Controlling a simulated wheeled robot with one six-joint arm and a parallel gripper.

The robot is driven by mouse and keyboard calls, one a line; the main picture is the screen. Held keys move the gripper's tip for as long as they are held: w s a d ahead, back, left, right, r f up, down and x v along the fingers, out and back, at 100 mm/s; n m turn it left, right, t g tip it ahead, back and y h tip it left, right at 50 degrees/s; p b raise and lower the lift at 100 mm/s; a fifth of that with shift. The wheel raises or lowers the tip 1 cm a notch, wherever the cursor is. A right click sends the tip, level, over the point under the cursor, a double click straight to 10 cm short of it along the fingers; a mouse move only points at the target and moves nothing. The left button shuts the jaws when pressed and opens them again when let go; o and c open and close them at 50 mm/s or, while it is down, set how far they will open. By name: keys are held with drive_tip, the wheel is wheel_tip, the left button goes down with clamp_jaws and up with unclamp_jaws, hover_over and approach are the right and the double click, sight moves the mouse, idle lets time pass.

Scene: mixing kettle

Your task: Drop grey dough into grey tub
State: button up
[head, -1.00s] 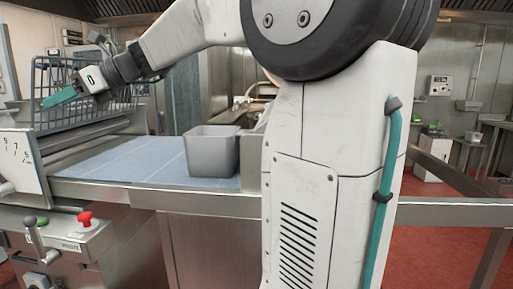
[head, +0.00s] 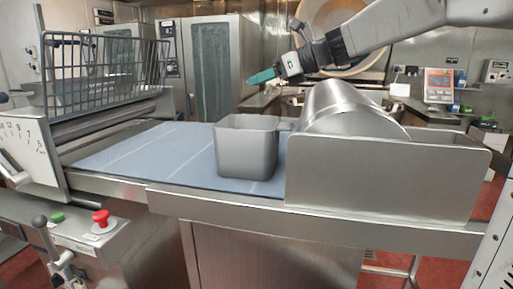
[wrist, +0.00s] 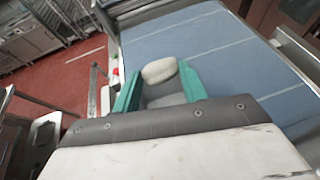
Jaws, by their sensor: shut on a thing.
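The grey tub (head: 247,148) stands upright on the blue belt, near its right end, with its opening facing up. My gripper (head: 262,77) shows in the head view with teal fingers pointing left, above the tub's height and seemingly behind it. In the wrist view, the teal fingers are shut on a pale grey, rounded lump of dough (wrist: 159,71), held between the fingertips over the blue surface. The dough cannot be made out in the head view. The inside of the tub is mostly hidden.
The blue belt (head: 140,150) is clear left of the tub. A steel roller (head: 350,108) and side panel stand to its right. A wire guard (head: 105,70) is at the left, with a red button (head: 101,218) below it. Red floor shows around the machine.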

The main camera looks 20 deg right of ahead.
drive_tip(key=shift+d+f, duration=0.1)
drive_tip(key=shift+f, duration=1.95)
drive_tip(key=o, duration=1)
drive_tip(key=shift+o, duration=0.2)
drive_tip(key=v, duration=0.7)
drive_tip(key=shift+s+d+r, duration=0.2)
drive_tip(key=shift+s, duration=0.05)
